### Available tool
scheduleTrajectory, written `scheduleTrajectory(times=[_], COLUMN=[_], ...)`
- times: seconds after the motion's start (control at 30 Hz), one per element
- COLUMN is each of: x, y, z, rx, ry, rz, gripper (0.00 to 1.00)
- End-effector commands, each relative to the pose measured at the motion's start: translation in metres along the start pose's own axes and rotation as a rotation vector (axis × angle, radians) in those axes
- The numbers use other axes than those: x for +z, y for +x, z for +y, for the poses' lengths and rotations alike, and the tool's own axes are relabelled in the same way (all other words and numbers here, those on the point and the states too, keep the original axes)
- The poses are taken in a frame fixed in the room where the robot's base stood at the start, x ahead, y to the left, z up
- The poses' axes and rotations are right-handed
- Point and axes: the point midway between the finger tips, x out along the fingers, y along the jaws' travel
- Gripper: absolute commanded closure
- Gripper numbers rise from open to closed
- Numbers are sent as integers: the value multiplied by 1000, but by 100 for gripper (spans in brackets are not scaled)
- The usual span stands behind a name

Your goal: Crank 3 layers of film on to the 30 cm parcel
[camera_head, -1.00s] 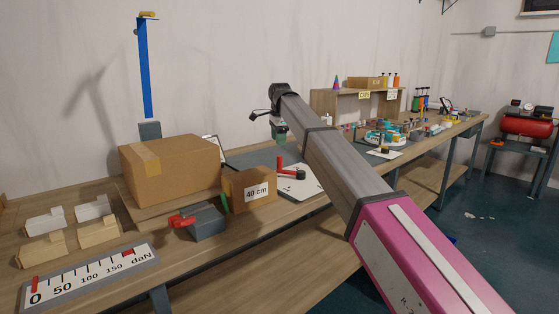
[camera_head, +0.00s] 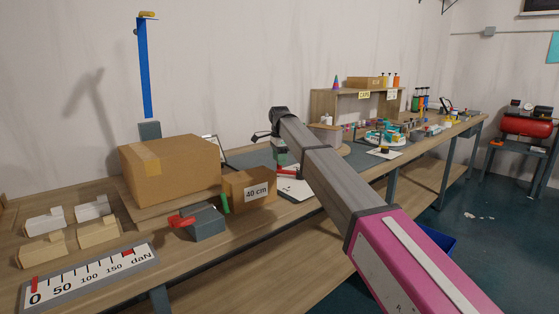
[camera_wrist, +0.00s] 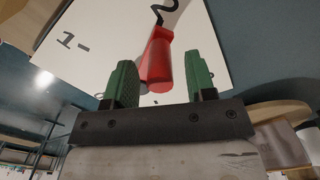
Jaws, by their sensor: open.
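The red crank handle (camera_head: 288,172) stands over a white dial plate (camera_head: 292,188) on the bench. In the wrist view the red handle (camera_wrist: 158,62) lies between my gripper's green fingers, and the dial (camera_wrist: 95,45) carries the marks 1 and 2. My gripper (camera_head: 280,158) is open just above the handle; I cannot tell whether a finger touches it. A box marked 40 cm (camera_head: 250,190) sits left of the dial. No 30 cm label is readable. A brownish object (camera_wrist: 280,145) beside a round wooden disc (camera_wrist: 278,110) shows at lower right in the wrist view.
A large carton (camera_head: 170,170) stands left of the 40 cm box. A grey block with a red lever (camera_head: 203,222) is in front of it. A scale plate in daN (camera_head: 90,275) lies at the bench's front left. A shelf (camera_head: 360,95) stands farther back.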

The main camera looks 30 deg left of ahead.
Motion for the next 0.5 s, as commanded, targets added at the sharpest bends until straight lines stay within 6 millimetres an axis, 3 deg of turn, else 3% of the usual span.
scheduleTrajectory(times=[0.37,0.5], x=[0,0], y=[5,5], z=[0,0], rx=[-1,0], ry=[0,0], rz=[0,0], gripper=[49,95])
